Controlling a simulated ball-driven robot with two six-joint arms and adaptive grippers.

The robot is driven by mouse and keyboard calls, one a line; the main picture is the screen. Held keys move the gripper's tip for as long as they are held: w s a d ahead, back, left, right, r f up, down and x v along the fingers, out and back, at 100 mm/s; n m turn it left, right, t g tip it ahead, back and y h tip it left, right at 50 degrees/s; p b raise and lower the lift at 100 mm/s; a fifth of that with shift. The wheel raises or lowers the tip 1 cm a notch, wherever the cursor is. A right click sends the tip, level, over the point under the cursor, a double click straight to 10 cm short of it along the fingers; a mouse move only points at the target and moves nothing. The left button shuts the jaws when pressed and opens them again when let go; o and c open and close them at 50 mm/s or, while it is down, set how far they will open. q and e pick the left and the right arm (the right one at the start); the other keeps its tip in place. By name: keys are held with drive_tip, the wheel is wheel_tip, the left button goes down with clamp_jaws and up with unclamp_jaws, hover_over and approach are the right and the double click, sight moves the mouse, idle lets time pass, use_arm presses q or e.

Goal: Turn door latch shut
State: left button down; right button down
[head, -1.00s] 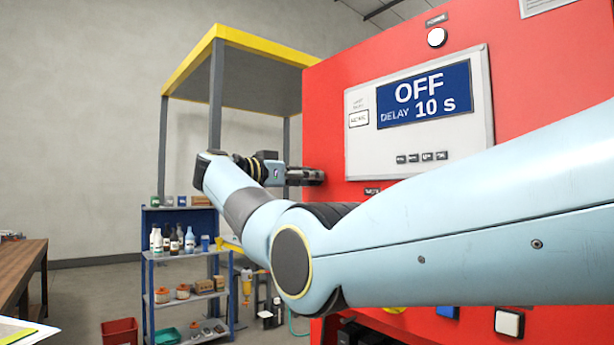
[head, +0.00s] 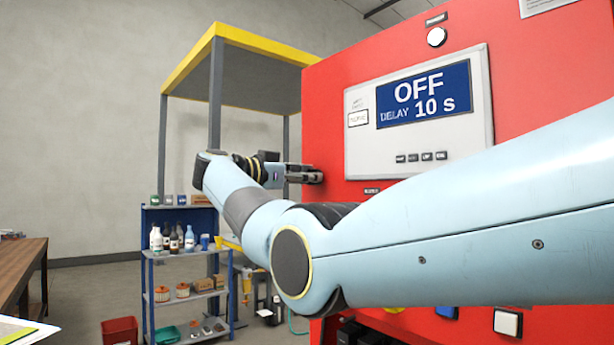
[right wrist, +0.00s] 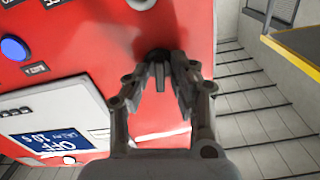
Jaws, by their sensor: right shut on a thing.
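The red cabinet door (head: 340,95) fills the right of the head view and carries a white panel whose display reads OFF, DELAY 10 s. My right gripper (head: 312,175) is at the door's left edge, fingers against the red face. In the right wrist view my right gripper (right wrist: 163,80) is shut on a small dark latch (right wrist: 158,70) that stands out from the door near its edge. The fingers hide part of the latch, so its exact angle is hard to tell. My left gripper is not in view.
A blue shelf rack (head: 190,250) with bottles and cans stands behind on the left, beside a yellow-topped grey frame (head: 215,75). A red bin (head: 119,331) is on the floor. A wooden bench (head: 22,265) is at far left. My right arm covers the lower door.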

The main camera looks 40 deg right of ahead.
drive_tip(key=shift+s+f+m+b, duration=0.15)
drive_tip(key=shift+m+b, duration=1.3)
drive_tip(key=shift+m, duration=2.45)
drive_tip(key=shift+w+f+m+b, duration=0.1)
drive_tip(key=shift+m+b, duration=1.3)
drive_tip(key=shift+m, duration=2.5)
drive_tip(key=c, duration=1.4)
unclamp_jaws()
